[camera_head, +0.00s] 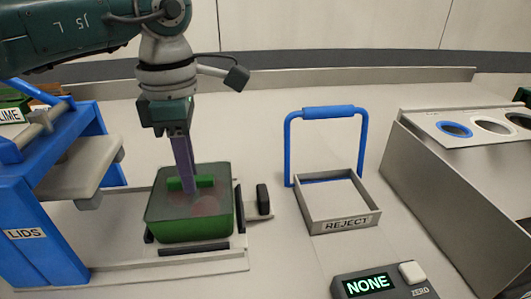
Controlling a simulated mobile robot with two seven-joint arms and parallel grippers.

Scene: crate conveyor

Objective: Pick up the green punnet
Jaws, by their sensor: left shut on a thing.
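The green punnet (191,231) sits in the centre left, within a low frame of dark guides on a pale plate. A translucent greyish lid with a green raised grip (175,185) covers its top, and a reddish shape shows faintly through it. My left gripper (190,185) reaches straight down from above, its purple fingers shut on the green grip at the lid's middle. The lid appears to lie on the punnet's rim; I cannot tell if there is a gap. My right gripper is not in view.
A blue LIDS stand (40,240) with a grey shelf is at the left. A REJECT tray (338,205) with a blue handle stands right of the punnet. A display reading NONE (367,285) is at front right. A panel with round holes (470,125) is at far right.

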